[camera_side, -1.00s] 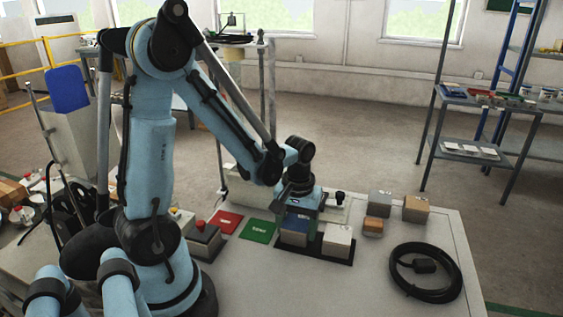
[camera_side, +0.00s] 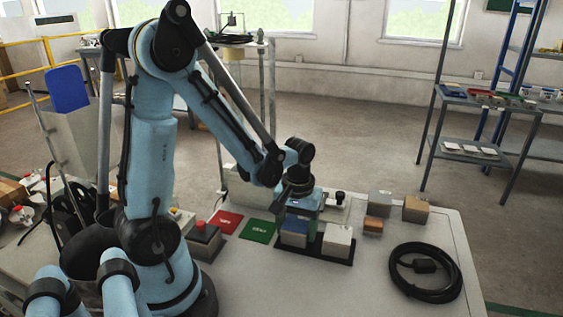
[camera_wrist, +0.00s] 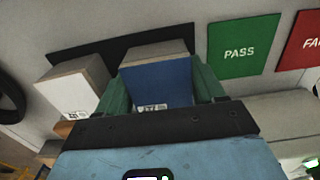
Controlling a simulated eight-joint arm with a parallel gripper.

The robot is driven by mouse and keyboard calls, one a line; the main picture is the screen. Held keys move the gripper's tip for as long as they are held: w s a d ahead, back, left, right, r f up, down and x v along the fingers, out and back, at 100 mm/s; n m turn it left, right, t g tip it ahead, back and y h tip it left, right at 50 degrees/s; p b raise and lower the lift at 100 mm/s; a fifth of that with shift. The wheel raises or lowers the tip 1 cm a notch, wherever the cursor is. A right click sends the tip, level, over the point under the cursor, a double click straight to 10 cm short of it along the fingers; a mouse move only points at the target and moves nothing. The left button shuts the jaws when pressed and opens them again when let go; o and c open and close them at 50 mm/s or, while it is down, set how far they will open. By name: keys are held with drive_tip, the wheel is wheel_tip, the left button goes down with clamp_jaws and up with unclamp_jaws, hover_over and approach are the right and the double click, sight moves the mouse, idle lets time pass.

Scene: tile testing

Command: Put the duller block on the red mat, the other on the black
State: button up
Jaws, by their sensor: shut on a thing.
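A blue block (camera_side: 294,232) with a grey top stands on the black mat (camera_side: 314,250). It also shows in the wrist view (camera_wrist: 157,80). A white block (camera_side: 337,240) stands to its right on the same mat and is on the left in the wrist view (camera_wrist: 72,88). My gripper (camera_wrist: 160,95) is shut on the blue block, a green finger on each side. In the side view its fingers are mostly hidden. The red mat (camera_side: 226,222) is bare at the left and partly cut off in the wrist view (camera_wrist: 300,42).
A bare green mat (camera_side: 257,230) marked PASS lies between the red and black mats. Grey (camera_side: 380,203), tan (camera_side: 416,209) and small orange (camera_side: 373,226) boxes stand behind at right. A coiled black cable (camera_side: 426,272) lies at the right. A red-topped box (camera_side: 203,238) stands left.

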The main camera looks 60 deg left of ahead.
drive_tip(key=shift+f, duration=0.2)
drive_tip(key=o, duration=1.6)
drive_tip(key=shift+c, duration=0.2)
drive_tip(key=shift+o, duration=0.2)
drive_tip(key=shift+r, duration=3)
drive_tip(key=d+r+m+t, duration=0.7)
drive_tip(key=m, duration=0.2)
drive_tip(key=shift+s+d+r, duration=0.15)
drive_tip(key=shift+d, duration=0.05)
